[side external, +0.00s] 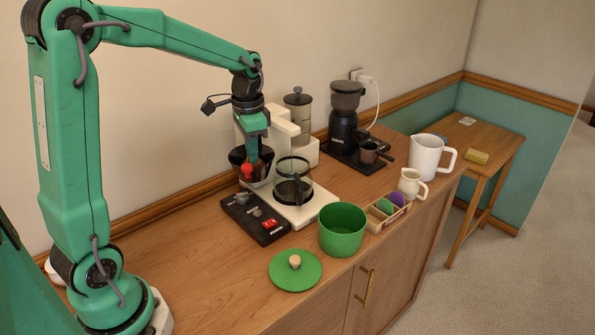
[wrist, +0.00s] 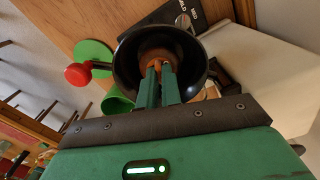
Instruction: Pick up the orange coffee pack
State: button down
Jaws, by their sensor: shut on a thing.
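My gripper (side external: 252,160) points down into the dark filter basket (side external: 237,158) of the white coffee maker (side external: 283,127). In the wrist view the two green fingers (wrist: 158,72) are close together inside the round black basket (wrist: 128,65). They are shut on a small orange-brown thing, which looks like the orange coffee pack (wrist: 160,54). The fingers and basket wall hide part of it. I cannot tell whether it still touches the basket. The basket has a handle with a red knob (side external: 247,170), also in the wrist view (wrist: 77,74).
A glass carafe (side external: 293,187) stands below the basket. A black panel with a red switch (side external: 255,219), a green pot (side external: 342,231) and its lid (side external: 294,271) are in front. A grinder (side external: 345,125) and white jug (side external: 427,156) stand right. The left counter is clear.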

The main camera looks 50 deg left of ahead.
notch_tip(320, 180, up, 3)
jog(key=shift+d+f, duration=0.1)
jog(key=shift+f, duration=0.05)
jog(key=s+d+r, duration=0.3)
jog(key=d+r, duration=0.3)
jog(key=d, duration=0.5)
jog(key=shift+s+r, duration=0.15)
jog(key=shift+r, duration=0.15)
